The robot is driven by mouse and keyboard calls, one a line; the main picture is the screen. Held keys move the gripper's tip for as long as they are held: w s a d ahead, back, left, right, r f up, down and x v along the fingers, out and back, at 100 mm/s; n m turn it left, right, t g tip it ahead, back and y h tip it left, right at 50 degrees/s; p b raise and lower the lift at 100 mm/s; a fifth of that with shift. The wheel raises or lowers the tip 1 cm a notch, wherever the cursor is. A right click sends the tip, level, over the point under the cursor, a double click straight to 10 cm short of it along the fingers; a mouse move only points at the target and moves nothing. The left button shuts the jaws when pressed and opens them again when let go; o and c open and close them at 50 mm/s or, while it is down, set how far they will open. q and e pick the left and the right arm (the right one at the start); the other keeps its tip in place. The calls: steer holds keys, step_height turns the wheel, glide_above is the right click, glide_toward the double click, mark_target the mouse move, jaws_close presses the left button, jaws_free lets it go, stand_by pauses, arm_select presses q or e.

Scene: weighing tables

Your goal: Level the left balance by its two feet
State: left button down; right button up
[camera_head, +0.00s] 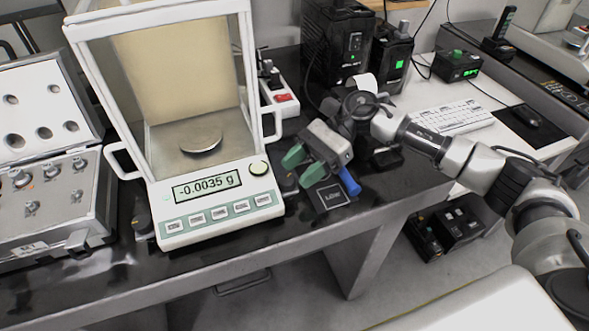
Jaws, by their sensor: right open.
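The balance (218,217) stands on the dark table, its glass draft shield empty above a round pan (201,141). Its display (207,186) reads -0.0035 g. A small round level (258,168) sits on the front panel at right; its bubble is too small to read. A dark foot knob (143,222) shows at the front left corner. Another dark foot knob (288,182) shows at the front right. My right gripper (303,166) has green fingertips, is open and empty, and is just right of the right foot, apparently apart from it. My left gripper is out of view.
An open case of weights (45,200) stands close left of the balance. A black labelled pad (333,196) lies below my right gripper. A black device (338,45), a red-switched power strip (284,98) and a keyboard (442,117) are behind and right.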

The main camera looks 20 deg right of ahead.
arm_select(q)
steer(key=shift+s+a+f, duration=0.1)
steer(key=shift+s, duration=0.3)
arm_select(e)
steer(key=shift+x, duration=0.85)
steer(key=shift+c, duration=0.4)
steer(key=c, duration=0.6)
steer(key=shift+o, duration=0.2)
steer(key=shift+f+t, duration=0.1)
steer(key=shift+t, duration=0.2)
steer(key=shift+s+d+m+t+b, duration=0.15)
steer(key=shift+m+t+b, duration=0.1)
steer(key=shift+m+t, duration=0.25)
steer(key=shift+s+a+m+t+b, duration=0.1)
steer(key=shift+m+t+b, duration=0.1)
steer(key=shift+m+t, duration=0.25)
steer(key=shift+m+t+y, duration=0.3)
steer(key=shift+m+t, duration=0.35)
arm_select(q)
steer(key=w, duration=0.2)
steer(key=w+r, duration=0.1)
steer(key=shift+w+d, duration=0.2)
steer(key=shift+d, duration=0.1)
